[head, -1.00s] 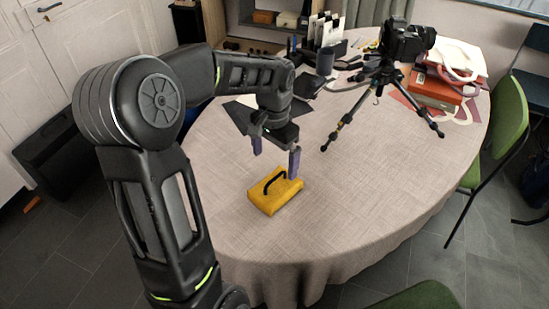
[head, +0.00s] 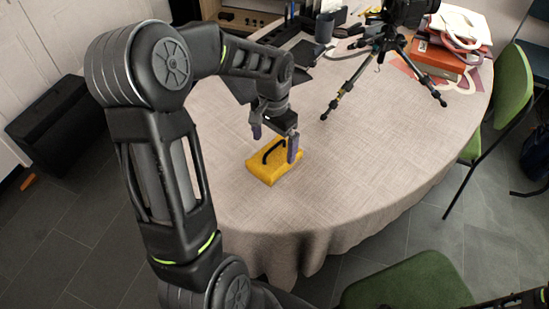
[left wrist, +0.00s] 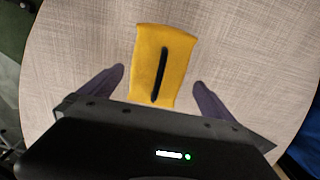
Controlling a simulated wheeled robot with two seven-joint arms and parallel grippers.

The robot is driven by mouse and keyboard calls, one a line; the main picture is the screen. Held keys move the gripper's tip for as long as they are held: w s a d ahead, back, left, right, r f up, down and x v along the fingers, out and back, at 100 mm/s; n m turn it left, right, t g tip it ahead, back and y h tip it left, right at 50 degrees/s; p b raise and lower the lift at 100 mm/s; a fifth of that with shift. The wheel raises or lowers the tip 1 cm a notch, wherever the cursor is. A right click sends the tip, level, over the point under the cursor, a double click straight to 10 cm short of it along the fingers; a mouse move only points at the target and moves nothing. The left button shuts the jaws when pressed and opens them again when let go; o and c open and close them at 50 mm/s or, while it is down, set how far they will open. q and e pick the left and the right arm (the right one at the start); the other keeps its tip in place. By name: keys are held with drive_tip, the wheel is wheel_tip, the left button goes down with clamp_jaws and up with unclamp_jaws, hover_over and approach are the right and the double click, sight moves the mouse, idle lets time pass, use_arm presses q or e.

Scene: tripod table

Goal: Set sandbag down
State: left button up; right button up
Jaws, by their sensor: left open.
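The sandbag is a yellow block (head: 276,168) with a black strap handle on top. It lies flat on the round table's cloth (head: 235,205), near its front edge. It also shows in the left wrist view (left wrist: 172,62), ahead of my gripper. My left gripper (head: 274,146) is open above and just behind the sandbag, with one finger overlapping it in the head view. In the left wrist view its two purple fingers (left wrist: 160,85) are spread wide on either side, with nothing held between them. My right gripper is not in view.
A black tripod (head: 385,62) with a camera stands on the table at the back. Red boxes and bags (head: 440,55) are at the back right. A dark cup (head: 324,28) stands behind. Green chairs (head: 405,280) are at the front and right. The tabletop right of the sandbag is clear.

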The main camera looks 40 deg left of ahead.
sight(275, 154)
use_arm(q)
drive_tip(key=shift+f, duration=0.2)
wheel_tip(275, 154, down, 5)
drive_tip(key=shift+d, duration=0.15)
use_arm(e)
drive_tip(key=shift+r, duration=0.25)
use_arm(q)
drive_tip(key=shift+c, duration=0.4)
drive_tip(key=shift+w+r, duration=0.1)
drive_tip(key=c, duration=1.7)
drive_tip(key=shift+r, duration=0.1)
wheel_tip(275, 154, up, 10)
drive_tip(key=shift+f, duration=0.1)
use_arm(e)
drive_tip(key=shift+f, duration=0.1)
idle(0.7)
